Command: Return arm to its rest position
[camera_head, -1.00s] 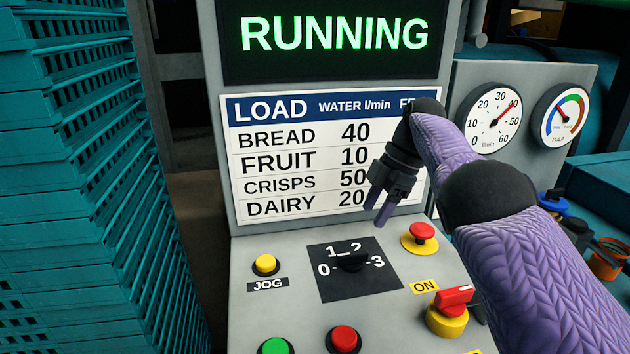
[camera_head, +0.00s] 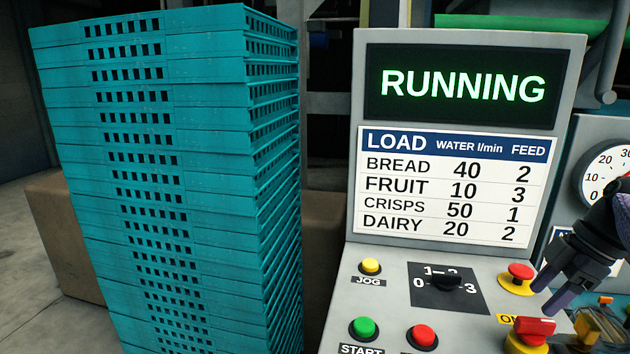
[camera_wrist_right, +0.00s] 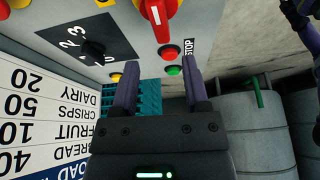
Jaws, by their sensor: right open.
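My right gripper (camera_head: 545,298) is at the right edge of the head view, in front of the control panel's right side, with most of its arm out of frame. It is open and empty. In the right wrist view its two purple-grey fingers (camera_wrist_right: 160,80) are parallel and apart, with nothing between them. The control panel (camera_head: 395,300) carries the feed dial (camera_head: 450,283), a yellow jog button (camera_head: 370,267), a green start button (camera_head: 364,328), a red button (camera_head: 423,336) and a red rotary switch (camera_head: 533,329) on a yellow base. My left gripper is not in view.
A screen (camera_head: 460,85) reads RUNNING above a load chart (camera_head: 455,190). A tall stack of teal crates (camera_head: 190,180) stands left of the panel. A red mushroom button (camera_head: 519,273) and a gauge (camera_head: 606,172) are near my right gripper. Bare floor (camera_head: 25,260) lies far left.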

